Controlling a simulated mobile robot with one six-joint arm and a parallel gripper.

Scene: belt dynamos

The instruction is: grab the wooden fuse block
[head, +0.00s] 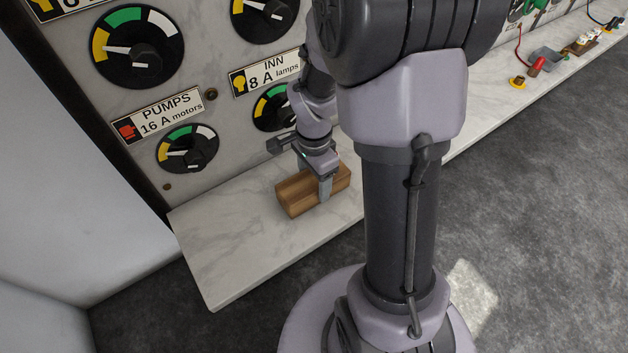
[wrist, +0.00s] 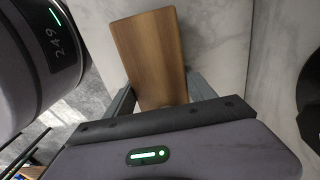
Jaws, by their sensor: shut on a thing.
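The wooden fuse block (head: 297,194) is a brown, wood-grained box on the white marble shelf, below the panel of dials. My gripper (head: 324,188) reaches down over it from above, with its fingers on either side of the block toward its right end. In the wrist view the block (wrist: 150,58) lies between the two fingers, and my gripper (wrist: 160,98) is shut on it. The near part of the block is hidden behind the gripper body there. I cannot tell whether the block is lifted off the shelf.
The marble shelf (head: 225,250) has free room left of the block. The dial panel (head: 215,110) rises behind it. Grey floor lies in front.

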